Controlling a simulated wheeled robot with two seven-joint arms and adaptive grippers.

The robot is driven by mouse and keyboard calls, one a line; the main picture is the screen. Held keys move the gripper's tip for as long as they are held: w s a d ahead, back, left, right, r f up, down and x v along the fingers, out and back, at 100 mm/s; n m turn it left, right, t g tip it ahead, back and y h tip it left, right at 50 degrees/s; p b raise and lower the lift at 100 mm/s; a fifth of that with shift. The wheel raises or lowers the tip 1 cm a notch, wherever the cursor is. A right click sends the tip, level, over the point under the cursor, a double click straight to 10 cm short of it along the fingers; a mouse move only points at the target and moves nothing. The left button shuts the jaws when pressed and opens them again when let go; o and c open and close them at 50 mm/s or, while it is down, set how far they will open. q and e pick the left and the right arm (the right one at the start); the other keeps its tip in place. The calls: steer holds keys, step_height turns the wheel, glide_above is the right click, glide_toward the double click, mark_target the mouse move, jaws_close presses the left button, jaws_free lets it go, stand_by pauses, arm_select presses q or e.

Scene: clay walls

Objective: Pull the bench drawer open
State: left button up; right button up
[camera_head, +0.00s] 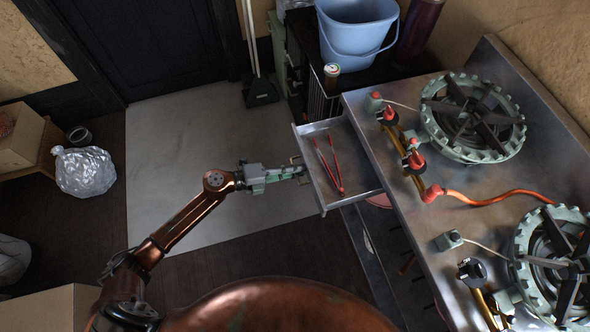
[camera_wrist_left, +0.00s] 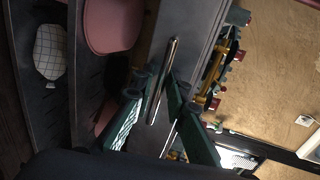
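The bench drawer (camera_head: 327,131) stands pulled out from the left side of the metal bench (camera_head: 357,102). Red-handled tongs (camera_head: 330,165) lie inside it. My left gripper (camera_head: 301,171) is at the drawer's front, level with the handle (camera_head: 294,159). In the left wrist view, the metal handle bar (camera_wrist_left: 166,70) runs between the green fingertips of my left gripper (camera_wrist_left: 158,85), which look closed around it. The exact contact is dark and partly hidden. My right gripper is in neither view.
Two burners (camera_head: 473,117) and an orange hose (camera_head: 490,198) are on the bench top. A blue bucket (camera_head: 355,35) and a can (camera_head: 331,75) stand behind the drawer. A crumpled silver bag (camera_head: 84,172) lies far left. The pale floor mat (camera_head: 190,125) is clear.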

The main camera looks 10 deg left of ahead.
arm_select(q)
steer(key=shift+a, duration=0.15)
steer(key=v, duration=1.1)
steer(key=shift+s+a, duration=0.2)
steer(key=shift+a, duration=0.15)
